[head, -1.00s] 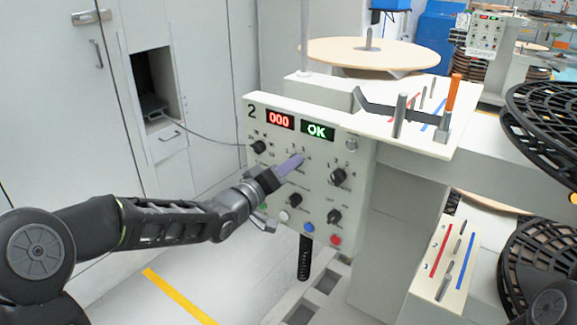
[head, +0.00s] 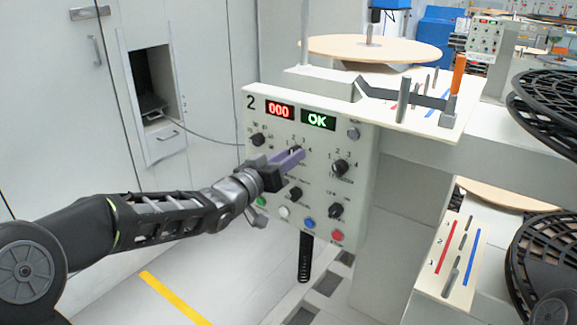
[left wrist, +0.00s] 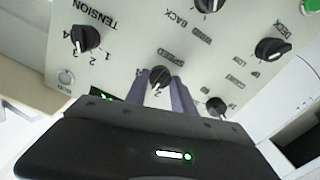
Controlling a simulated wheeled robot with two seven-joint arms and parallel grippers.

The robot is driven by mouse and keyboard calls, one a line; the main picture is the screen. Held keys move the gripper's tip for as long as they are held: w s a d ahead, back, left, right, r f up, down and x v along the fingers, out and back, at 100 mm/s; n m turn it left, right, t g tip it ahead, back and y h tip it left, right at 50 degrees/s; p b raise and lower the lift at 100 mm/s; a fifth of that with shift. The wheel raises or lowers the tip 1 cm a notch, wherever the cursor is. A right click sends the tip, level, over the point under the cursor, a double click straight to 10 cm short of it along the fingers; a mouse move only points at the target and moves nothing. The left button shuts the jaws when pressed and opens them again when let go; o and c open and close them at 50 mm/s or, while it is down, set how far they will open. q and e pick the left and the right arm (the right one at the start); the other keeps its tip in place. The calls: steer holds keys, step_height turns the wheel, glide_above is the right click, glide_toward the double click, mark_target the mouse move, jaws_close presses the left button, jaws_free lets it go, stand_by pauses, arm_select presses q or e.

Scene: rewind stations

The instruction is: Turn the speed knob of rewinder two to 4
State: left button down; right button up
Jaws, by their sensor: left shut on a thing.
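Rewinder two's cream panel (head: 358,205) carries the figure 2, a red 000 display (head: 279,110) and a green OK display (head: 318,120). My left gripper (head: 297,156) is at the upper middle of the panel, its purple fingers hiding the speed knob in the head view. In the left wrist view, the black speed knob (left wrist: 160,75) sits between the two fingertips (left wrist: 161,88), under the label SPEED. The gripper is shut on it. A figure 2 seems to show beside the knob; its exact setting I cannot tell. My right gripper is out of view.
The tension knob (left wrist: 85,38) and other black knobs (head: 341,167) (head: 335,211) sit close by. Coloured buttons, such as the red one (head: 337,235), line the panel's bottom.

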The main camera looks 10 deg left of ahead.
arm_select(q)
steer(key=shift+f+m+b, duration=0.1)
steer(key=shift+m+b, duration=3.7)
steer(key=shift+m, duration=2.4)
steer(key=c, duration=1.1)
jaws_free()
steer(key=shift+o, duration=0.2)
steer(key=shift+s, duration=0.1)
